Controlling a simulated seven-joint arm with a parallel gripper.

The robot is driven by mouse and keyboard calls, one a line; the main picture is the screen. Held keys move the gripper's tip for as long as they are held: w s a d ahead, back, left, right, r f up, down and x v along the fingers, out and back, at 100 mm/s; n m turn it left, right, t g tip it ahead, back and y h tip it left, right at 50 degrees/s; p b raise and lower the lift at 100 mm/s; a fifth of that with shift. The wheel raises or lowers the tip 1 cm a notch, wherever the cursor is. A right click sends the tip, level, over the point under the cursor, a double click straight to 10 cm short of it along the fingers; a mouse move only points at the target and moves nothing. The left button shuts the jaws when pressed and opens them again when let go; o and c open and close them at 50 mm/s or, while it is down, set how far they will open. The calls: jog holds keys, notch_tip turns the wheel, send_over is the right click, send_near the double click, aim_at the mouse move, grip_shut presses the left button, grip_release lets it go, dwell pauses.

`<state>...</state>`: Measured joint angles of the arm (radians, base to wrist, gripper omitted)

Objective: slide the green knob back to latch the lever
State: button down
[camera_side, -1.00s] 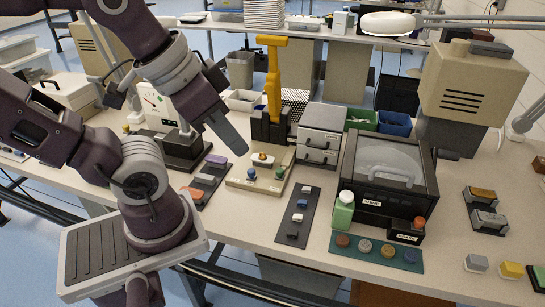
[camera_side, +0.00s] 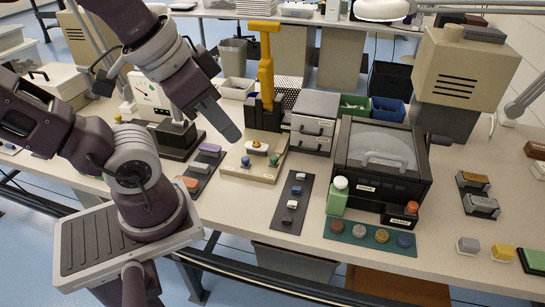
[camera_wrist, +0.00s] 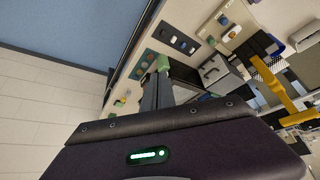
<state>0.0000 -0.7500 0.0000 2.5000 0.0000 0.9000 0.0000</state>
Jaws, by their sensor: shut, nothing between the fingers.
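The press has a yellow lever (camera_side: 265,75) standing upright in a dark bracket (camera_side: 265,114) at the back of a cream base (camera_side: 241,173). A green knob (camera_side: 273,160) sits at the front right of the base, with a blue knob (camera_side: 245,161) to its left. An orange-topped white piece lies behind them. In the wrist view the yellow lever (camera_wrist: 275,88) is at the right and the base (camera_wrist: 242,34) at the top right. My gripper (camera_side: 232,134) is shut and empty, in the air left of the lever, apart from the knobs.
Grey drawers (camera_side: 315,124) and a black clear-lidded box (camera_side: 382,165) stand right of the press. A green bottle (camera_side: 338,199) stands before the box. A dark strip with small parts (camera_side: 293,203) lies front right, and a gauge stand (camera_side: 178,139) is at the left.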

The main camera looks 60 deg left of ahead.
dwell(0.4)
jog(key=c, duration=1.8)
grip_release()
jog(key=shift+w, duration=0.1)
jog(key=shift+c, duration=0.2)
jog(key=o, duration=0.6)
jog(key=shift+g+y, duration=0.3)
jog(key=shift+g, duration=0.3)
jog(key=w, duration=0.1)
jog(key=w+a, duration=0.1)
jog(key=w, duration=0.1)
jog(key=w+a, duration=0.1)
jog(key=w, duration=0.1)
jog(key=shift+f, duration=0.15)
jog(key=shift+o, duration=0.2)
jog(key=g, duration=0.4)
send_over(274, 157)
notch_tip(274, 157, down, 20)
notch_tip(274, 157, down, 8)
jog(key=shift+f, duration=0.35)
grip_shut()
